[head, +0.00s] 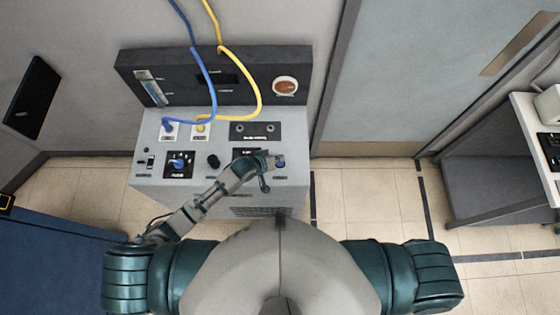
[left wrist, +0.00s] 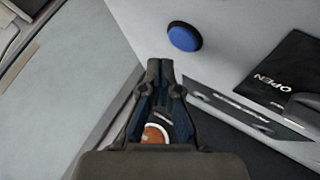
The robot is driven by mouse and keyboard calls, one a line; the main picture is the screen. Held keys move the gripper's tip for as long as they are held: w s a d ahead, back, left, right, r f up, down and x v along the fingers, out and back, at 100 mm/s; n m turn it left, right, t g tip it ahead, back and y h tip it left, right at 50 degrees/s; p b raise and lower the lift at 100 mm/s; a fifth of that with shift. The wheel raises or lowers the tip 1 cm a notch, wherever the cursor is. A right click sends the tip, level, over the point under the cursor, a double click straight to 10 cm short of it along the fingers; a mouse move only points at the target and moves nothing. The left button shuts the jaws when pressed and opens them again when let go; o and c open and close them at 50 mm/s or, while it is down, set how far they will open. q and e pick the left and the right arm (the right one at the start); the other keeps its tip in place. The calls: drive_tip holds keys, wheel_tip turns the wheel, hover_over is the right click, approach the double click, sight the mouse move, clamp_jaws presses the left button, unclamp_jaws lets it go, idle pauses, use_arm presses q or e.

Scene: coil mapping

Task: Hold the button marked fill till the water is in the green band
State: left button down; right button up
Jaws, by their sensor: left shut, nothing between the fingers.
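The grey console (head: 225,200) stands before me with a dark upright back panel (head: 255,85). A blue round button (head: 281,162) is at the right of its sloped top; it also shows in the left wrist view (left wrist: 184,37). I cannot read any fill mark beside it. The water gauge (head: 153,88) is a slim tube at the left of the back panel; its level and green band are too small to read. My left gripper (head: 270,168) is shut and empty, close to the blue button. In the left wrist view its fingertips (left wrist: 160,68) appear apart from the button.
A blue hose (head: 205,75) and a yellow hose (head: 243,65) hang down to the console. A round dial (head: 285,87) is on the back panel. A blue knob (head: 179,163) and a black knob (head: 213,161) are left of my gripper. An OPEN plate (left wrist: 285,75) lies near the button.

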sight(278, 164)
use_arm(q)
wheel_tip(278, 164, up, 2)
drive_tip(key=shift+r+p, duration=0.1)
drive_tip(key=shift+p, duration=0.55)
drive_tip(key=shift+r, duration=0.9)
